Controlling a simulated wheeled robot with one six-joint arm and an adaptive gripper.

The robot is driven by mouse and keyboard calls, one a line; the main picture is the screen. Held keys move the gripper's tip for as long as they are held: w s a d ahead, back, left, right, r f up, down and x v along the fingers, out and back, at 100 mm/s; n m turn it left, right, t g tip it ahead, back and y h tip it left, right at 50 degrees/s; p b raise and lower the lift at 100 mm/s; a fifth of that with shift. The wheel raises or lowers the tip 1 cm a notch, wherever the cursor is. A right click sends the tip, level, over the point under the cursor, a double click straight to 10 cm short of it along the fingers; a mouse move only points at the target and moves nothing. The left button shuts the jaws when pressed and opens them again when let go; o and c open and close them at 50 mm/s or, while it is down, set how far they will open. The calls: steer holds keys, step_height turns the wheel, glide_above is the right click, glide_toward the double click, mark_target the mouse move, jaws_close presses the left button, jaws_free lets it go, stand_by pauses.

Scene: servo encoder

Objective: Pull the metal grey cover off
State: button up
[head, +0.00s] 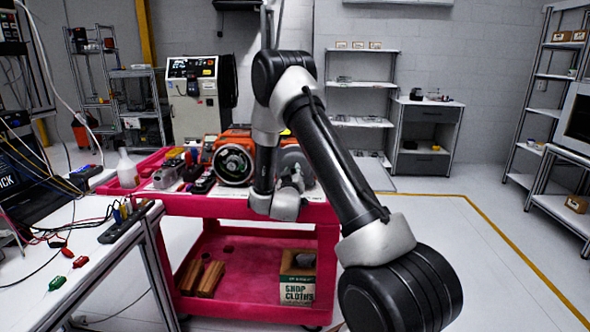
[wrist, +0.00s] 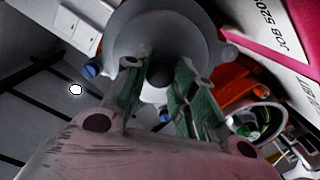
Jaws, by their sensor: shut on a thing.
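The metal grey cover (wrist: 155,30) is a round grey disc with a dark centre, in front of my gripper in the wrist view. My gripper (wrist: 160,88) has its green-padded fingers closed in around that dark centre; the exact contact is hard to see. Whether cover and motor touch is hidden.
The motor stands on a red cart (head: 240,208) with tools and small parts at its left. A shop cloths box (head: 298,275) is on the lower shelf. A white bench (head: 60,255) with cables stands left. Floor to the right is clear.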

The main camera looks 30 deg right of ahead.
steer(key=shift+s+a, duration=0.1)
steer(key=shift+s, duration=0.05)
steer(key=shift+v, duration=1.3)
steer(key=shift+a, duration=0.1)
steer(key=v, duration=0.6)
